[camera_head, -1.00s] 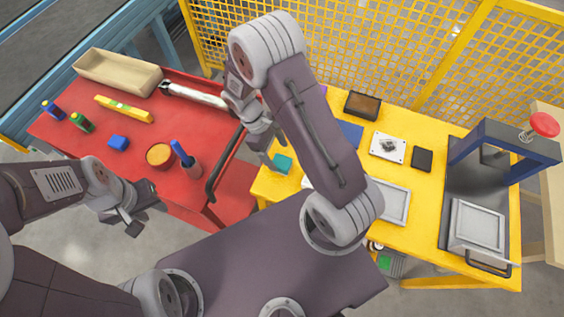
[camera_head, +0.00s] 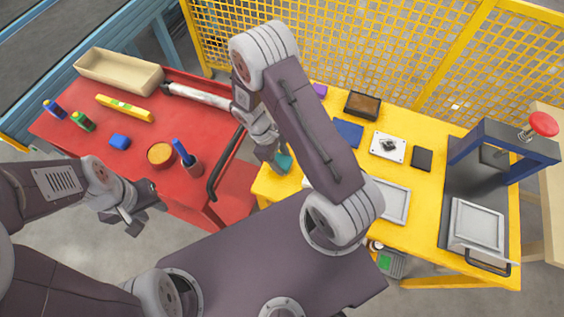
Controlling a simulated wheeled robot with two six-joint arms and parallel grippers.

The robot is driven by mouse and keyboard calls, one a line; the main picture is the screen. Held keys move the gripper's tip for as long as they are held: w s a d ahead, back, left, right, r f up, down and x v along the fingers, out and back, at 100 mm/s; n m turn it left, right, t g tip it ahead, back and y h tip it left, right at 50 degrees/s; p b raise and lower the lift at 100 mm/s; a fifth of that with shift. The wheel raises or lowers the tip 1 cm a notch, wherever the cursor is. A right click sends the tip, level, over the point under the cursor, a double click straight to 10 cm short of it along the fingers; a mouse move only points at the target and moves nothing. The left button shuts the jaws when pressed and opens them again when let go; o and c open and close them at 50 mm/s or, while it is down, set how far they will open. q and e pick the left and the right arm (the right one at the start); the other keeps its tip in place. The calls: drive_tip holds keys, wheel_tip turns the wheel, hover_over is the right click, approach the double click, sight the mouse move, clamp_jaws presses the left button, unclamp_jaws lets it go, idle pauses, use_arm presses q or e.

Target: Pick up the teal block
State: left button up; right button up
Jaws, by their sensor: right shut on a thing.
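The teal block (camera_head: 284,162) is at the left end of the yellow table (camera_head: 430,185), partly hidden by my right gripper (camera_head: 277,166). My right gripper is shut on the teal block. Whether the block is lifted off the table top I cannot tell. My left gripper (camera_head: 134,223) hangs in front of the red cart's near left side, away from the block. Its fingers are small here, and I cannot tell whether they are open or shut.
The yellow table holds a dark box (camera_head: 362,105), plates and a blue press (camera_head: 515,140). A yellow mesh fence (camera_head: 350,45) stands behind.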

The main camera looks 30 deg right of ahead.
sight(286, 162)
drive_tip(key=shift+w+r, duration=0.1)
drive_tip(key=shift+r, duration=1.85)
drive_tip(key=s+d+r, duration=0.1)
drive_tip(key=s+r, duration=0.6)
drive_tip(key=s, duration=0.5)
drive_tip(key=shift+w+d, duration=0.1)
